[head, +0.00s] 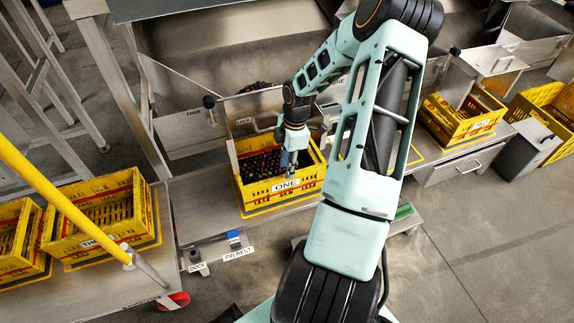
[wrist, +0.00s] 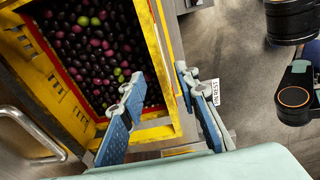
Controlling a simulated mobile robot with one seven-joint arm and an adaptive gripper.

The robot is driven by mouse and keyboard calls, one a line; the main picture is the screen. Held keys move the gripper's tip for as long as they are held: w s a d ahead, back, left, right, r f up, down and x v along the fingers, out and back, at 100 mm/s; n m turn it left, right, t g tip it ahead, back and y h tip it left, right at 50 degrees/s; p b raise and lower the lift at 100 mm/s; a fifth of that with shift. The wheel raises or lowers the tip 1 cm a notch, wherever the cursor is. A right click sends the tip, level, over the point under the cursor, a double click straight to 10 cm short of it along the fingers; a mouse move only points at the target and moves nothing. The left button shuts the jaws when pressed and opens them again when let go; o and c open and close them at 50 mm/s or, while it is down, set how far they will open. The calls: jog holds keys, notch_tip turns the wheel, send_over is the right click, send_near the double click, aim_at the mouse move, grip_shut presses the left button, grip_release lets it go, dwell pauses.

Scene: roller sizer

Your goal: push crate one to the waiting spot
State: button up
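Crate one (head: 246,196) is a yellow crate with a red inner rim and an "ONE" label, full of dark olives. It stands upright on the metal bench below the machine's chute. It fills the upper left of the wrist view (wrist: 154,133). My gripper (head: 289,163) is over the crate's label side. In the wrist view its blue-padded fingers (wrist: 160,80) are apart, seemingly on either side of a crate wall; contact cannot be told.
A crate marked "TH…" (head: 60,240) and another crate (head: 18,262) stand left, by a yellow pole (head: 60,200). More crates stand right (head: 470,128). A "DOCK" block (head: 196,262) and "PIN REST" label (head: 238,254) sit in front. A metal handle (wrist: 38,132) is beside crate one.

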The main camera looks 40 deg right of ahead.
jog(key=b, duration=0.4)
send_over(283, 199)
jog(key=f, duration=1)
jog(key=shift+w+d+f, duration=0.25)
jog(key=shift+f, duration=0.05)
grip_shut()
